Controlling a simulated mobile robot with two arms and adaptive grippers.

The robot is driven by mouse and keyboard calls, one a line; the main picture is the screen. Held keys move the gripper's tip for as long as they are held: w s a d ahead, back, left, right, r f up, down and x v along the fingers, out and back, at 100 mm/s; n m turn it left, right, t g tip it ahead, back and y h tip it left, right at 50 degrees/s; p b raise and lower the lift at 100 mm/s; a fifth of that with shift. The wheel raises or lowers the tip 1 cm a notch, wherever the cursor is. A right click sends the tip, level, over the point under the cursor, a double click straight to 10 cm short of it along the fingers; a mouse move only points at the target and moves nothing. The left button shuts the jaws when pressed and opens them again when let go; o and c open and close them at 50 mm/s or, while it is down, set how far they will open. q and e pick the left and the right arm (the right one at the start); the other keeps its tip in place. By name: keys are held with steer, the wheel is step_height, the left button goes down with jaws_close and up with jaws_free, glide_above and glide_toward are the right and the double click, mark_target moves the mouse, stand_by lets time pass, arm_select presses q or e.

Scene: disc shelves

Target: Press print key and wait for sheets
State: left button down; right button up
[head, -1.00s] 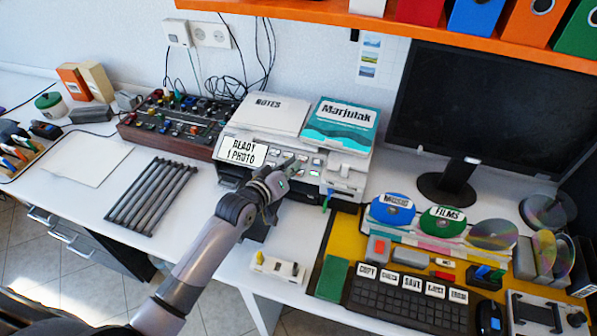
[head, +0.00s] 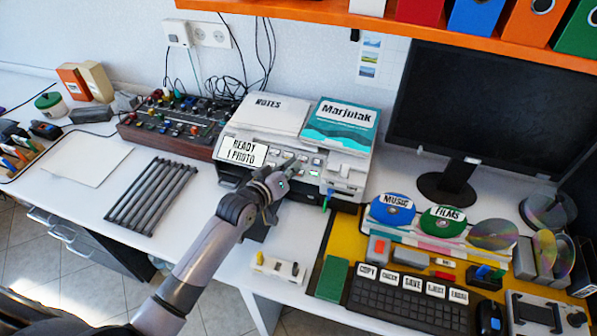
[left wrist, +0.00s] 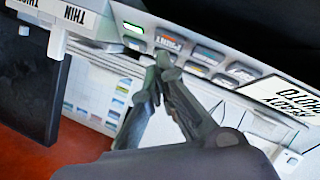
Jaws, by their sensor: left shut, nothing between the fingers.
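The printer (head: 345,182) stands at the back middle of the desk, with a display reading "READY 1 PHOTO" (head: 243,151). In the left wrist view its key panel is upside down, with an orange-labelled key that seems to read PRINT (left wrist: 168,42) among grey keys and a green-lit key (left wrist: 133,28). My left gripper (left wrist: 160,66) is shut and empty, its tips just at the orange-labelled key; I cannot tell whether they touch it. In the head view the left gripper (head: 288,172) is in front of the panel and hides part of it. My right gripper is not in view.
Notes (head: 268,113) and a Marjulak packet (head: 340,122) lie on the printer. A mixer box (head: 150,133) and dark rods (head: 152,193) are to the left. Discs (head: 393,209), a keyboard (head: 415,304) and a monitor (head: 465,105) are to the right. An orange shelf (head: 400,30) hangs above.

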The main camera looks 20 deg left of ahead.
arm_select(q)
steer(key=shift+w+f, duration=0.15)
steer(key=shift+f, duration=0.1)
steer(key=shift+w+f, duration=0.2)
steer(key=shift+f, duration=0.15)
stand_by(0.7)
stand_by(0.4)
steer(key=shift+s+r+p, duration=0.45)
steer(key=shift+r+p, duration=0.3)
steer(key=shift+p, duration=0.1)
